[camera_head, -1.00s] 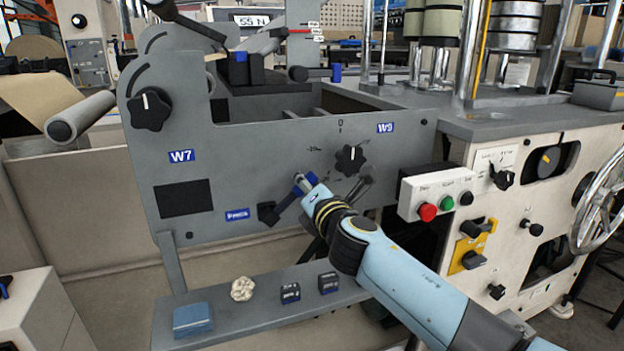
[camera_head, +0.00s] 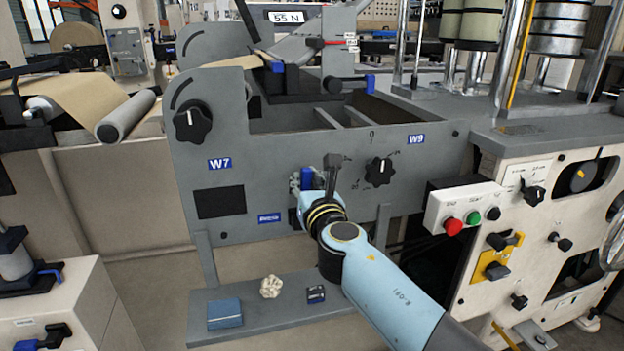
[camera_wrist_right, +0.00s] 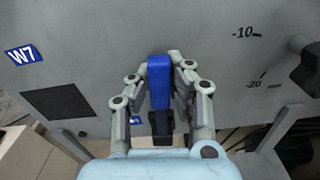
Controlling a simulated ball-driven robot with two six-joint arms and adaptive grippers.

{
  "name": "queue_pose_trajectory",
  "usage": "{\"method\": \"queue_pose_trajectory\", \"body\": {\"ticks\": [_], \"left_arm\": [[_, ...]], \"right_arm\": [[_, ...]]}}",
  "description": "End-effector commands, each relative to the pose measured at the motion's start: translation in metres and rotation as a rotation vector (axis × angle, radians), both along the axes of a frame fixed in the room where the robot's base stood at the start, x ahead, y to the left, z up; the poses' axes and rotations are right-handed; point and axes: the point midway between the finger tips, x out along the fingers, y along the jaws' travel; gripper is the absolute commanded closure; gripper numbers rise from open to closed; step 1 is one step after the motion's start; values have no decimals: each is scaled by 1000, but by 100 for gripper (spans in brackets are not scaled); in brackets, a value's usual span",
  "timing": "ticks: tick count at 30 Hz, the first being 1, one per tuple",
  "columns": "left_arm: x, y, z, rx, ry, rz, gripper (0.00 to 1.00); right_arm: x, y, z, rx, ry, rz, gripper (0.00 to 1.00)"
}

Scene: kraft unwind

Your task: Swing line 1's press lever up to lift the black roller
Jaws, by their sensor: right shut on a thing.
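The press lever's blue grip (camera_head: 306,179) shows on the grey side panel (camera_head: 260,140), above the blue press label. In the right wrist view the grip (camera_wrist_right: 158,82) stands upright between the fingers, above its black hub (camera_wrist_right: 161,126). My right gripper (camera_wrist_right: 163,75) is shut on the grip, with a finger on each side. In the head view the right gripper (camera_head: 307,181) is partly hidden by my own wrist. I cannot single out the black roller among the dark parts on top of the frame. My left gripper is out of view.
Black star knobs (camera_head: 192,122) and (camera_head: 379,172) stick out of the panel. A control box (camera_head: 462,208) with red and green buttons sits at right. Below, a grey shelf (camera_head: 262,330) holds a blue box, a pale lump and a dark block.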

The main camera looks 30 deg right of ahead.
Motion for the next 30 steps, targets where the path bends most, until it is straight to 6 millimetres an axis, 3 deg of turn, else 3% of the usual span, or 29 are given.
{"method": "queue_pose_trajectory", "body": {"ticks": [17,18,24,30], "left_arm": [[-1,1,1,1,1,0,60],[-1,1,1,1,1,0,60],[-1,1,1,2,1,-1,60],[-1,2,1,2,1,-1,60]], "right_arm": [[0,4,-2,-41,14,2,100],[0,4,-2,-41,14,2,84],[0,4,-1,-38,12,1,58],[1,4,-1,-36,11,0,58]]}}
